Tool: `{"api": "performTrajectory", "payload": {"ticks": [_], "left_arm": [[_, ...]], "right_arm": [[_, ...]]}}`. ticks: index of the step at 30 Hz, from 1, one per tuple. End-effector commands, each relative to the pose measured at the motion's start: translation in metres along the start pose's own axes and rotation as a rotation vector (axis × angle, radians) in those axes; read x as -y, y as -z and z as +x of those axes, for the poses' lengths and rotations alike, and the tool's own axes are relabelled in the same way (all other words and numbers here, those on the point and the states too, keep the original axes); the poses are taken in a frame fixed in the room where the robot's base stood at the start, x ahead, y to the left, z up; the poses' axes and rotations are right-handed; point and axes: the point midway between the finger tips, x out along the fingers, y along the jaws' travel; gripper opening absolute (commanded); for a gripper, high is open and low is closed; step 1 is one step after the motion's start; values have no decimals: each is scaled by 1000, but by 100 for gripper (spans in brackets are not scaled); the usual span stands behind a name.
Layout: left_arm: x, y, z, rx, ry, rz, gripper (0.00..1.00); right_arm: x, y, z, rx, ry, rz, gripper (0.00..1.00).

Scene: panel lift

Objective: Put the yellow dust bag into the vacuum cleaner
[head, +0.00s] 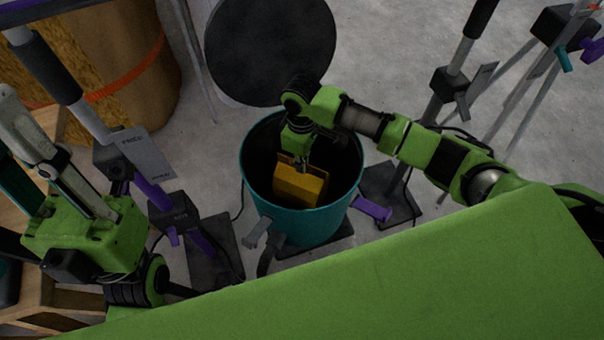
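The yellow dust bag (298,187) is inside the open teal canister (308,226) of the vacuum cleaner, below its rim. A brown collar plate shows at the bag's top edge. My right gripper (302,166) reaches down into the canister from above, its fingers closed at the bag's top. The bag's lower end and the canister floor are hidden in shadow. The round dark lid (270,45) stands open behind the canister. Links of my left arm show at the left, but I cannot make out that gripper's fingers.
Stands with dark poles and purple levers (372,208) flank the canister on both sides. A brown drum with an orange band (130,75) stands at the back left, wooden framing at the lower left. Grey floor is open at the back right.

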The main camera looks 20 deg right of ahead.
Motion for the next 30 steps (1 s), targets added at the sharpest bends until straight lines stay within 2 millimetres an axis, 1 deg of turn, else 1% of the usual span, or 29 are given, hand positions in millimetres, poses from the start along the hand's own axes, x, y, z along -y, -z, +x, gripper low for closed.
{"api": "performTrajectory", "payload": {"ticks": [5,6,9,17,21,23,24,30], "left_arm": [[0,-4,-16,0,0,0,21],[0,-4,-20,1,0,0,21],[0,-6,-27,1,0,0,21],[0,-6,-25,2,-1,0,21],[0,-6,-24,2,-1,0,21],[0,-6,-24,2,0,0,21],[0,-6,-25,2,0,0,21],[0,-6,-25,3,0,0,21]], "right_arm": [[1,0,27,1,1,0,0],[1,0,35,2,1,0,0],[1,0,48,1,1,-1,0],[0,0,48,-1,0,-1,0],[1,0,51,0,1,0,0],[1,0,51,0,1,0,16],[1,0,51,0,1,0,21],[0,0,51,0,0,0,21]]}}
